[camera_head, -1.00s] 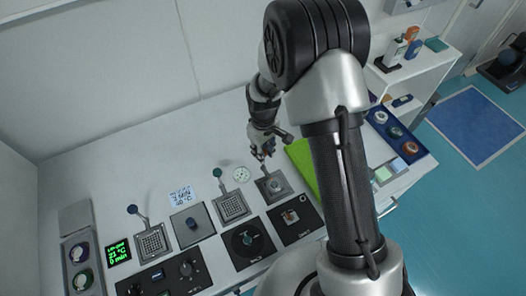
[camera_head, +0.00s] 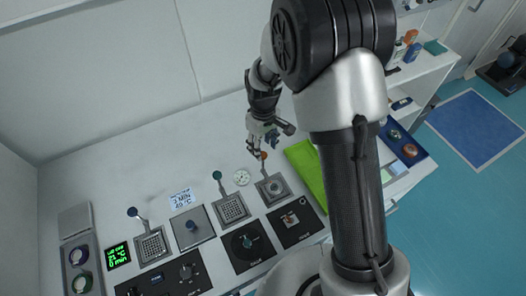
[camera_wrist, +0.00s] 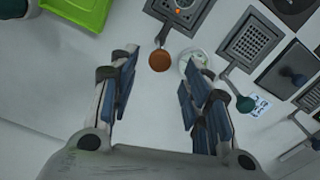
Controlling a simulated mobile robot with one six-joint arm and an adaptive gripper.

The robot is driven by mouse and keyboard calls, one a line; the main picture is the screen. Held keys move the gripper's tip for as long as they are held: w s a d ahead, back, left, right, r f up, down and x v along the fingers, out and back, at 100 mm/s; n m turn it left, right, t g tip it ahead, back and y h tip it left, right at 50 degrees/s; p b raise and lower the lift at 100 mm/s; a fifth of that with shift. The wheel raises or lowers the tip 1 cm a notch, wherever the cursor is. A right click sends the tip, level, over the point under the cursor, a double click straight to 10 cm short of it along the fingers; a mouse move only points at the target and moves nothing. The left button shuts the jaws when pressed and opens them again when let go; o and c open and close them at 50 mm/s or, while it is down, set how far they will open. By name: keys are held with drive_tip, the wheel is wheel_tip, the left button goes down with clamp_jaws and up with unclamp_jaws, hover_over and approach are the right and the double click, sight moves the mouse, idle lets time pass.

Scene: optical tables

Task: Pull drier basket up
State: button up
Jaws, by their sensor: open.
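Three square baskets with knobbed handles stand along the bench; I cannot tell which is the drier basket. The right one (camera_head: 275,188) has an orange knob (camera_head: 262,155), the middle one (camera_head: 232,208) a teal knob, the left one (camera_head: 151,245) a dark blue knob. My gripper (camera_head: 258,147) is open and empty, just above and behind the orange knob, apart from it. In the wrist view the orange knob (camera_wrist: 160,60) shows between the open fingertips (camera_wrist: 165,72), its handle running up to the right basket's square frame (camera_wrist: 178,14).
A green tray (camera_head: 307,172) is to the right. Dial panels (camera_head: 249,246) line the front edge. The bench behind is clear.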

wheel_tip(320, 180, up, 7)
idle(0.3)
idle(0.4)
drive_tip(key=s+d+r+m+t+b, duration=0.2)
drive_tip(key=s+d+r+m+b, duration=0.3)
drive_tip(key=s+r, duration=0.7)
drive_tip(key=s+d+r+m+t, duration=0.1)
drive_tip(key=s+d, duration=0.4)
drive_tip(key=s, duration=0.8)
drive_tip(key=shift+m+t, duration=0.8)
